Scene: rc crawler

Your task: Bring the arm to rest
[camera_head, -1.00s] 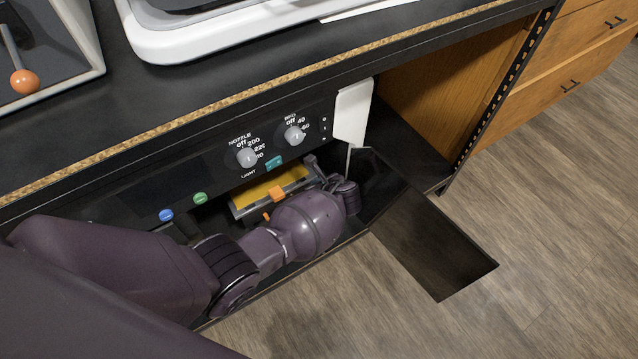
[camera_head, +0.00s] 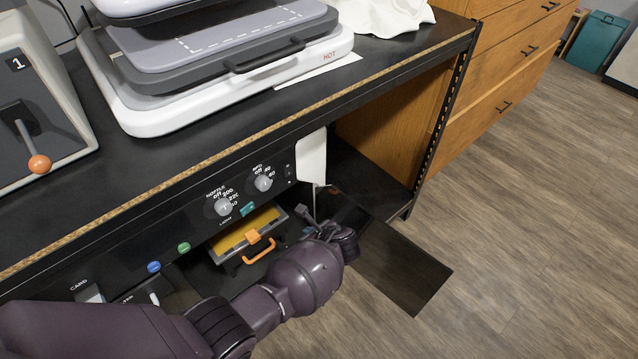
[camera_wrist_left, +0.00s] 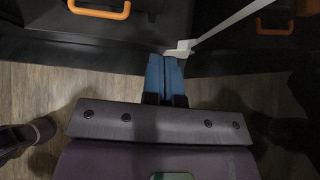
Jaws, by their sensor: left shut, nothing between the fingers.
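My left arm comes in from the lower left of the head view, with its wrist (camera_head: 340,240) in front of the open machine under the bench. The left gripper's blue fingers (camera_wrist_left: 164,78) show in the left wrist view, shut together and empty. A thin white bar (camera_wrist_left: 225,25) ends close by their tips; I cannot tell whether they touch. The fingers are not clear in the head view. My right gripper is not in view.
Left of the wrist is a yellow plate (camera_head: 245,235) with an orange handle (camera_head: 259,251). A dark door panel (camera_head: 405,268) stands open at the right. The knobbed control panel (camera_head: 200,212) is above. Wood floor (camera_head: 510,200) is clear at right.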

